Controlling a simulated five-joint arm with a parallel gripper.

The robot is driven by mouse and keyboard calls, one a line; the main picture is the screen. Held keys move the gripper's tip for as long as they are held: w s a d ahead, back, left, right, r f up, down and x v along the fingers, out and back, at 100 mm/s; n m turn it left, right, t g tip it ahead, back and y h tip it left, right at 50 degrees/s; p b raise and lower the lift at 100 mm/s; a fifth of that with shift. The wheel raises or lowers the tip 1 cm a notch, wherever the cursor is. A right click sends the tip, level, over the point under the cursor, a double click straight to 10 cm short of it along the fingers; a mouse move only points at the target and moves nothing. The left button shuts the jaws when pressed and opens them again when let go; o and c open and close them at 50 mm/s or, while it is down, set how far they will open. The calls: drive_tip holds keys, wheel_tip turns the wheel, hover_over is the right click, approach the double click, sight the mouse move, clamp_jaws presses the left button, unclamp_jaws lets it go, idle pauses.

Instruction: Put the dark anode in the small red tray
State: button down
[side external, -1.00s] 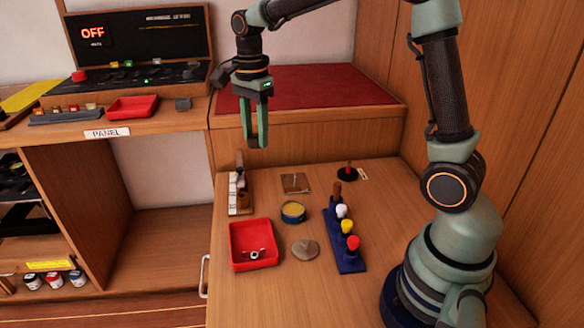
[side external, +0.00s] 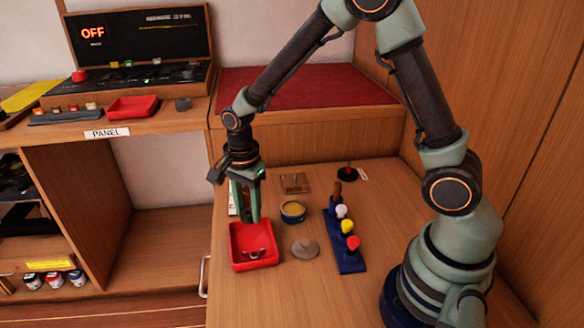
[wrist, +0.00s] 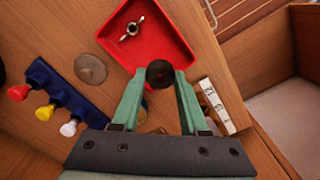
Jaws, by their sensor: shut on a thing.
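My gripper (side external: 247,220) is low over the back edge of the red tray (side external: 238,256) on the worktop. In the wrist view, my gripper (wrist: 160,78) is shut on a dark round piece, the dark anode (wrist: 159,73), held between the fingertips. The anode overlaps the near rim of the red tray (wrist: 172,28) there; its exact height is unclear. In the side view the fingers hide it. A small metal winged piece (wrist: 132,28) lies in the tray; it also shows in the side view (side external: 254,253).
Near the tray are a round tin (side external: 292,211), a grey-brown disc (side external: 304,247) and a blue rack (side external: 345,245) with coloured knobs. A white marked block (wrist: 215,105) lies beside my right finger. Another red tray (side external: 132,106) is on the panel shelf.

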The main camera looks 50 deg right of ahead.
drive_tip(key=shift+f, duration=2.75)
drive_tip(key=shift+f, duration=0.15)
drive_tip(key=c, duration=0.7)
unclamp_jaws()
wheel_tip(320, 180, up, 12)
wheel_tip(320, 180, up, 8)
drive_tip(key=r+n+t, duration=0.1)
drive_tip(key=n+t, duration=0.2)
drive_tip(key=n, duration=0.5)
hover_over(251, 237)
drive_tip(key=s+d, duration=0.2)
drive_tip(key=s, duration=0.3)
drive_tip(key=s+d+r+n+t, duration=0.2)
drive_tip(key=s+n, duration=0.4)
drive_tip(key=n, duration=0.3)
drive_tip(key=shift+d+r+t, duration=0.3)
drive_tip(key=shift+r, duration=0.35)
